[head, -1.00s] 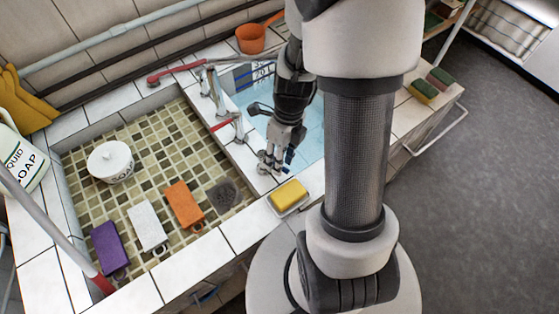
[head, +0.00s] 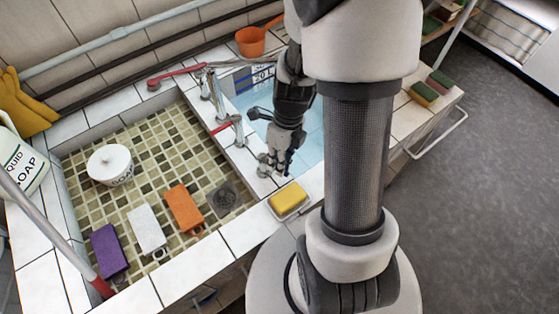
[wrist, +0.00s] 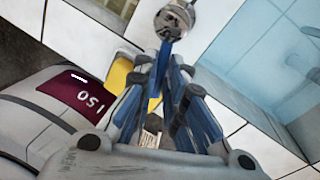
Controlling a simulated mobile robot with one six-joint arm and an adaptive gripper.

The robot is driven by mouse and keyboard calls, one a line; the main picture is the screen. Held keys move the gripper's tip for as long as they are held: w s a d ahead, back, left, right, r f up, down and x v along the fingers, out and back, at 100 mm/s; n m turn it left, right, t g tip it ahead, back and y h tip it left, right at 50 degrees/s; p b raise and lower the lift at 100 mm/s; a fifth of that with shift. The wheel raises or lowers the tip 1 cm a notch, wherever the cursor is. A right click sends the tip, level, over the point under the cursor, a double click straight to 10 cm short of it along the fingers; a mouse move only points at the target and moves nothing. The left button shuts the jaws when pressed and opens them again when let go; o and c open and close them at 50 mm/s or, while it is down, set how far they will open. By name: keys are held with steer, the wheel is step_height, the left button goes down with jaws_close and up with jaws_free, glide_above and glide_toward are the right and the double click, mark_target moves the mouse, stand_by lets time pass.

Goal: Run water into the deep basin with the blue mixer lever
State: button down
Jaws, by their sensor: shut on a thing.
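My gripper (head: 280,168) is at the divider by the front of the deep basin (head: 308,143), beside a small chrome fitting (head: 263,168). In the wrist view its fingers (wrist: 158,100) are shut on a slim blue lever (wrist: 164,58) that runs down from a chrome ball (wrist: 175,17). The fingers have blue pads of a similar colour and hide the lower part of the lever. The deep basin is pale blue with a marked scale on its far wall. My arm covers much of it, and I cannot see any running water.
A yellow sponge (head: 288,197) sits in a dish near my gripper.

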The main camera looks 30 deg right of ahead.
steer(key=shift+d+n+p, duration=0.1)
steer(key=shift+n+p, duration=0.2)
steer(key=shift+w+d+n+g+h+p, duration=0.25)
steer(key=shift+w+d+n+p, duration=0.5)
steer(key=shift+n, duration=0.9)
steer(key=shift+w+d+n+g+h+p, duration=0.15)
steer(key=shift+w+n+p, duration=0.3)
steer(key=shift+n+p, duration=0.9)
steer(key=shift+w+d+n+g+h+p, duration=0.3)
steer(key=shift+w+n+p, duration=0.35)
steer(key=shift+n, duration=1.25)
steer(key=shift+d, duration=0.1)
steer(key=c, duration=1.7)
jaws_free()
steer(key=shift+o, duration=0.2)
